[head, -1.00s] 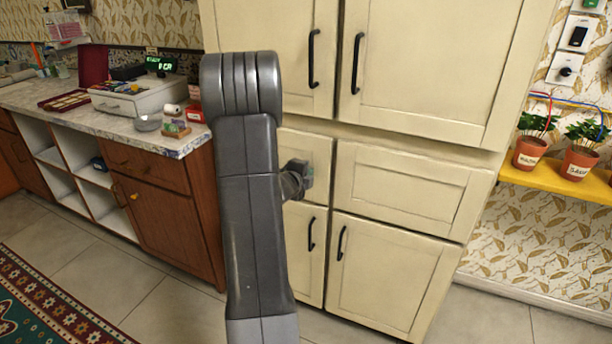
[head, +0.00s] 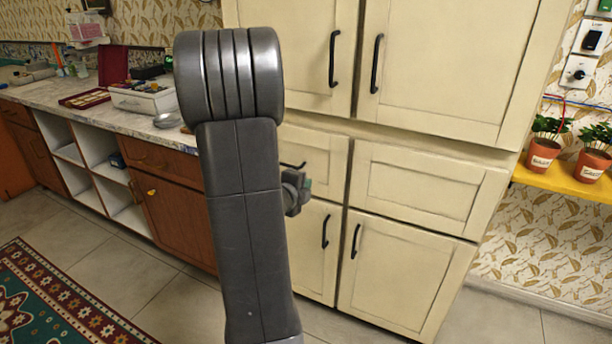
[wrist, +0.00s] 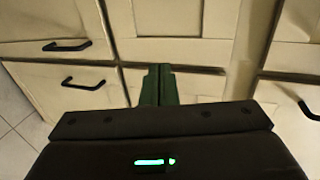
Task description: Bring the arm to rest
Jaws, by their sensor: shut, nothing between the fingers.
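My arm rises in the middle of the head view, bent at the top, and hides part of the counter and the cream cabinet (head: 420,190). My gripper (wrist: 159,84) shows in the wrist view with its two green fingers together and nothing between them. It points at the cream cabinet's drawers and doors, apart from the black handles as far as I can tell. In the head view only part of the wrist shows beside the arm; the fingertips are hard to make out there.
A counter (head: 95,115) with a white cash register (head: 140,97) and a metal bowl (head: 168,120) runs along the left. Potted plants (head: 543,155) stand on a yellow shelf (head: 560,182) at right. A patterned rug (head: 60,300) lies on the tiled floor, otherwise open at left.

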